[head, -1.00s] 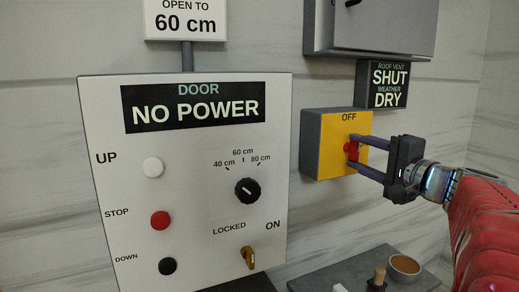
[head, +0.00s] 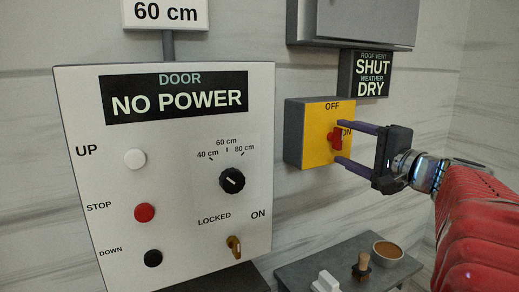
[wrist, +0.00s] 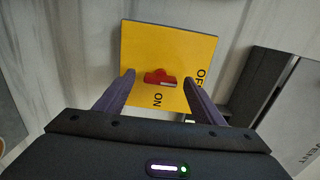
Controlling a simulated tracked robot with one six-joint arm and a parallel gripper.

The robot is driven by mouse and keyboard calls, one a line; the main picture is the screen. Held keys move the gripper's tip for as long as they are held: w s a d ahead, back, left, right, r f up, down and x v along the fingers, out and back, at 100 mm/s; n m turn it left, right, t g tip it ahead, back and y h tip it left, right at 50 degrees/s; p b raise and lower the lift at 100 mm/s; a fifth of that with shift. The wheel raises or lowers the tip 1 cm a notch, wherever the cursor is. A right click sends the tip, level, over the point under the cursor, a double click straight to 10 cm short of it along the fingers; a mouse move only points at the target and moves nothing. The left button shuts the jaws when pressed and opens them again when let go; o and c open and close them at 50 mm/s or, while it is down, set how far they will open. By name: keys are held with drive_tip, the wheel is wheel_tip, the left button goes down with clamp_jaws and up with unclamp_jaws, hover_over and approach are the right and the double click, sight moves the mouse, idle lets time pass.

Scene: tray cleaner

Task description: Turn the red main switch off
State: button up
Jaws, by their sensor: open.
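The red main switch (head: 334,139) is a small red handle on a yellow plate on the front of a grey box (head: 292,135). OFF is printed at the plate's top and ON at its right. The handle stands roughly upright in the head view, along the OFF direction. The wrist view shows the handle (wrist: 160,77) lying sideways, with OFF at right and ON below. My gripper (head: 339,142) is open, its two fingers above and below the handle with gaps. In the wrist view my gripper (wrist: 159,78) has a finger on each side of the handle.
A door panel (head: 180,135) on the left reads NO POWER and has buttons, a dial and a key (head: 234,246). A sign (head: 373,75) reads SHUT, DRY. A grey cabinet (head: 355,22) hangs above the switch box. A shelf (head: 300,268) below holds a bowl (head: 387,252) and small items.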

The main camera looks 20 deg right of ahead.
drive_tip(key=s, duration=1.2)
drive_tip(key=shift+s+d, duration=0.15)
drive_tip(key=shift+s, duration=0.05)
drive_tip(key=shift+f, duration=0.1)
